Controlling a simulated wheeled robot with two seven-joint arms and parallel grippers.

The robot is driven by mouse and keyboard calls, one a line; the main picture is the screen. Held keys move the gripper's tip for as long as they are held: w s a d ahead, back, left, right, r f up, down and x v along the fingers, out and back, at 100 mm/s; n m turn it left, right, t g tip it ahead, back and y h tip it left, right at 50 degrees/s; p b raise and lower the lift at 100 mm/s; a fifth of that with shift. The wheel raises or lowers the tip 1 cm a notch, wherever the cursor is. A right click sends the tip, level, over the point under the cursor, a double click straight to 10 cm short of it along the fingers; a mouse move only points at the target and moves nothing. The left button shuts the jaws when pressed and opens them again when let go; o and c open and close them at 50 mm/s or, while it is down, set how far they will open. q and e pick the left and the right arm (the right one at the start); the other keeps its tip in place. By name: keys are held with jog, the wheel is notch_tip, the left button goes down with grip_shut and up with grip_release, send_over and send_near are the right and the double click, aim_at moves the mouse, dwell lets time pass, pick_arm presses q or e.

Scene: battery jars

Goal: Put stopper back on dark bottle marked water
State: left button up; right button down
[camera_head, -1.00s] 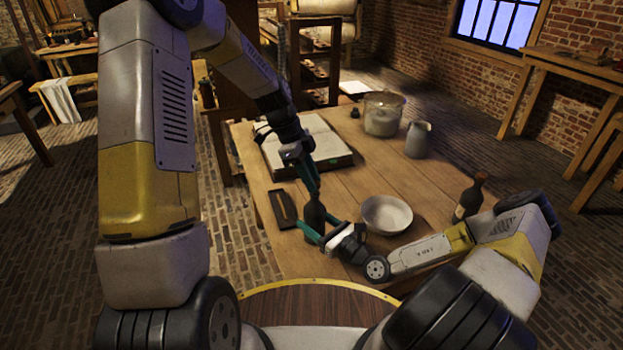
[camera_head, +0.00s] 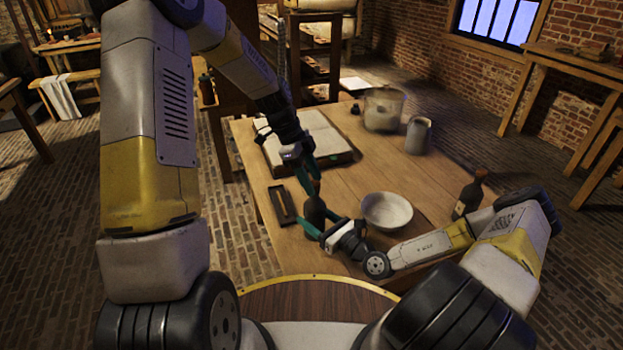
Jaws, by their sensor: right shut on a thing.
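A dark bottle (camera_head: 315,210) stands upright near the front of the wooden table; no marking can be read on it. My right gripper (camera_head: 321,224) is shut around its lower body. A small brownish stopper (camera_head: 316,186) appears to sit at the bottle's mouth. My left gripper (camera_head: 309,178) is just above and behind it, with its teal fingers spread apart beside the bottle's top. Whether a finger still touches the stopper is too small to tell. A second dark bottle (camera_head: 468,199) with a pale label and a closed top stands at the table's right.
A white bowl (camera_head: 387,211) stands close to the right of the held bottle. A dark narrow tray (camera_head: 282,206) lies to its left. The table's middle (camera_head: 365,165) is clear.

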pick_arm(q)
jog(key=v, duration=1.2)
pick_arm(e)
jog(key=shift+c, duration=1.6)
grip_release()
jog(key=shift+d, duration=0.1)
jog(key=v, duration=0.7)
jog(key=shift+s+d, duration=0.25)
jog(key=shift+s, duration=0.05)
